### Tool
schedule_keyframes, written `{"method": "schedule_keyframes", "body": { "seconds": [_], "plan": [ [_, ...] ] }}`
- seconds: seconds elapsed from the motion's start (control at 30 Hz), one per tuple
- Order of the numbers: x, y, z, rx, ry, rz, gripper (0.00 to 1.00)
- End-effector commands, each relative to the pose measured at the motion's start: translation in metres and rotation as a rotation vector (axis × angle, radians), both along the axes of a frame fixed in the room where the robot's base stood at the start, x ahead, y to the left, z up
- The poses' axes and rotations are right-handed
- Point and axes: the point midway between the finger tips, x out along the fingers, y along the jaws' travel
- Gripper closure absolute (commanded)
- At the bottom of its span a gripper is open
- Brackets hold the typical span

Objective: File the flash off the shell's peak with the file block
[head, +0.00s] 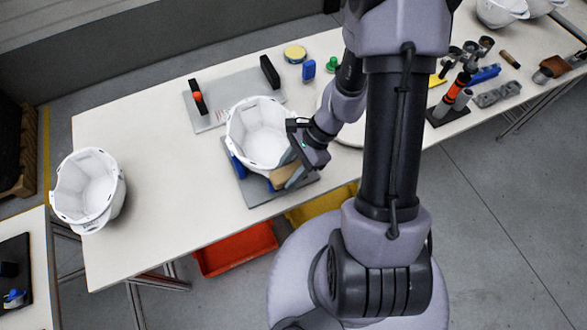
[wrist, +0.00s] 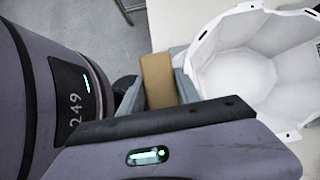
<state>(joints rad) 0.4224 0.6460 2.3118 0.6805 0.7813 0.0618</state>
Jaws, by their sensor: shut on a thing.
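The white helmet shell (head: 262,128) sits open side up in a grey holder (head: 252,192) with blue pads (head: 238,166), in the middle of the table. My gripper (head: 287,172) is at the shell's lower right edge in the head view. It is shut on a tan file block (head: 283,172), which also shows in the wrist view (wrist: 158,80). In the wrist view the block is beside the shell (wrist: 250,65), close to its rim. The peak and any flash cannot be made out, and I cannot tell whether the block touches the shell.
Another white shell (head: 88,190) stands at the table's left end. A grey plate with black stops (head: 212,112) lies behind the holder. A blue block (head: 308,69), a yellow tin (head: 295,53) and a green knob (head: 333,63) are at the back.

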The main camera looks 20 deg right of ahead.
Motion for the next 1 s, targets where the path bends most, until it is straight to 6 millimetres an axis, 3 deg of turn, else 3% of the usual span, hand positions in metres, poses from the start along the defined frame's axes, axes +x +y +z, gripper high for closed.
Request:
{"method": "schedule_keyframes", "body": {
  "seconds": [0.27,0.73,0.87,1.0],
  "plan": [
    [-0.001,0.017,-0.002,0.000,-0.001,0.001,0.93],
    [0.001,-0.021,0.000,0.000,0.000,-0.002,0.93],
    [0.001,-0.021,-0.001,0.000,-0.001,0.001,0.93],
    [0.001,-0.008,-0.003,0.000,-0.002,0.003,0.93]
  ]
}}
